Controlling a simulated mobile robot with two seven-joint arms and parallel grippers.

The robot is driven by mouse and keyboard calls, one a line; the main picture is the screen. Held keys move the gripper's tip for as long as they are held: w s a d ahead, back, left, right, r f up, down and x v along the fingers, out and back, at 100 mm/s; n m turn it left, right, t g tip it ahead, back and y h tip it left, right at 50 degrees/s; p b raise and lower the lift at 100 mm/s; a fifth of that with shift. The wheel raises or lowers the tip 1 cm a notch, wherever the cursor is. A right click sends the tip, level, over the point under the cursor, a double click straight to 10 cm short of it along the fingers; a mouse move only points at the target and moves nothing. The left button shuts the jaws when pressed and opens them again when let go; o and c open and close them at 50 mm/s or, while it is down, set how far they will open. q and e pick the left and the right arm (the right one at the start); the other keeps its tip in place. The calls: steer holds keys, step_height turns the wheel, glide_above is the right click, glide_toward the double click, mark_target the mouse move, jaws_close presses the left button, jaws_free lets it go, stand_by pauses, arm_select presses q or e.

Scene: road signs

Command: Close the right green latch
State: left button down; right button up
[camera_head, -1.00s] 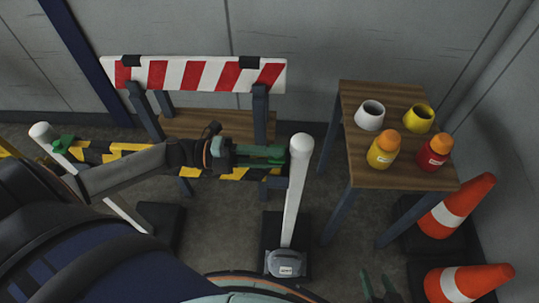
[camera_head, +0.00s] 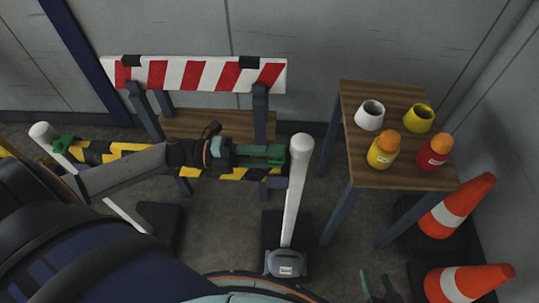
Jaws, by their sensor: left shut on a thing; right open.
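A yellow-and-black striped barrier bar (camera_head: 232,173) runs between two white posts. The right green latch (camera_head: 277,154) is at the bar's right end, beside the right white post (camera_head: 296,190). My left gripper (camera_head: 268,155) reaches in from the left along the bar and is shut on this latch. Its green fingers and the latch overlap, so the latch's exact angle is hard to tell. Another green latch (camera_head: 63,144) is at the left white post (camera_head: 45,138). My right gripper (camera_head: 379,287) is open and empty at the bottom edge, partly cut off.
A red-and-white striped board (camera_head: 190,75) stands behind the bar. A wooden table (camera_head: 365,92) at the right holds white and yellow cups and two orange-capped jars. Floor shows between the right post and the table.

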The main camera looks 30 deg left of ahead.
arm_select(q)
steer(key=shift+r, duration=0.1)
stand_by(0.3)
steer(key=c, duration=0.8)
jaws_free()
steer(key=shift+o, duration=0.2)
steer(key=v, duration=1.2)
steer(key=shift+a, duration=0.25)
steer(key=shift+s, duration=0.1)
